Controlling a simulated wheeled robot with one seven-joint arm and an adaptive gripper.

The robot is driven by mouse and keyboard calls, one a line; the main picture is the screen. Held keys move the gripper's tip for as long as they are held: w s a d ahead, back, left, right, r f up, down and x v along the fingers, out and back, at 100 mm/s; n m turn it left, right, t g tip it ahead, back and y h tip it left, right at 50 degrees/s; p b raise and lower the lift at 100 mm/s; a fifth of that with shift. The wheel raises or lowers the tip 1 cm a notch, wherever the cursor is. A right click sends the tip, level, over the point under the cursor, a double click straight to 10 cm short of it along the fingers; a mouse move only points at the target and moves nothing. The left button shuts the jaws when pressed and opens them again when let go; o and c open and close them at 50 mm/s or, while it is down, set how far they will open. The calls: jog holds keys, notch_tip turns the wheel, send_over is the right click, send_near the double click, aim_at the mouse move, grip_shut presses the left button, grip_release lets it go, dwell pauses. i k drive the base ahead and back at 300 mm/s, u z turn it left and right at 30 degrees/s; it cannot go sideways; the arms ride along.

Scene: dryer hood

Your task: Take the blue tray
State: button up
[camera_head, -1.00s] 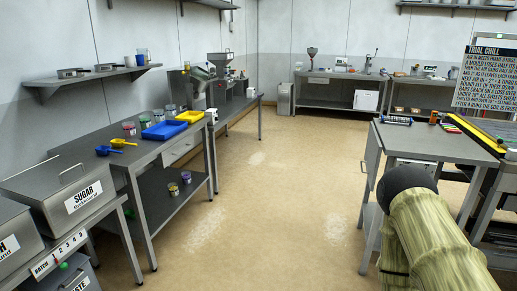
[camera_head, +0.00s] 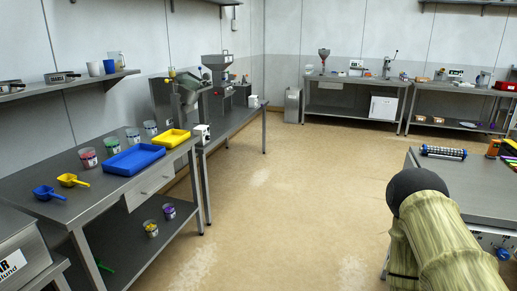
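The blue tray (camera_head: 134,159) is a shallow rectangular tray lying flat on the steel table (camera_head: 110,190) at the left. A smaller yellow tray (camera_head: 171,138) lies just behind it to the right, close to it. Part of my arm, in a pale patterned cover with a dark rounded end, fills the lower right of the picture, far from the blue tray. My gripper's fingers do not show.
A blue scoop (camera_head: 49,192) and a yellow scoop (camera_head: 72,180) lie on the table's near part. Several jars stand along its back. The floor (camera_head: 290,210) between the tables is clear.

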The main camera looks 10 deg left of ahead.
aim_at(131, 160)
jog(key=i, duration=3.05)
jog(key=u, duration=2.95)
